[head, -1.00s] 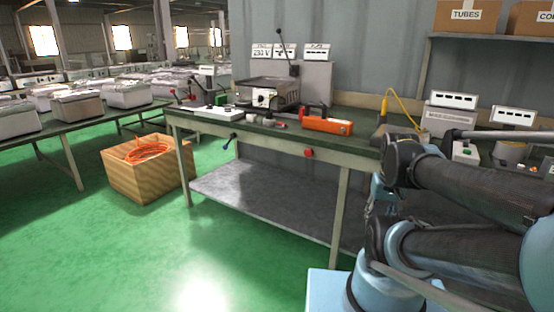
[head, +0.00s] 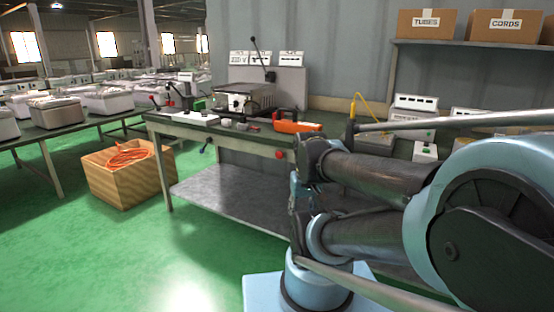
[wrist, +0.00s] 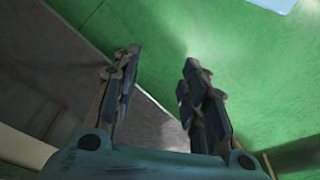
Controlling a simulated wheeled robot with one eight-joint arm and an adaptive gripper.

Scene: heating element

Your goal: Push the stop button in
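A red round button (head: 281,153), which looks like the stop button, sits on the front edge of the green-topped workbench (head: 240,138). My gripper shows in the wrist view (wrist: 160,78), its two fingers apart with nothing between them. Beneath it are the green floor and a grey surface that looks like the bench's lower shelf (wrist: 155,120). The button is not visible in the wrist view. In the head view I cannot make out my gripper; my arm covers the right part of the bench.
A dark-blue-tipped lever (head: 206,144) juts from the bench front, left of the button. An orange tool (head: 296,127) and a metal heating unit (head: 240,98) stand on top. A wooden crate with orange cable (head: 132,178) is on the floor at left. The floor before the bench is clear.

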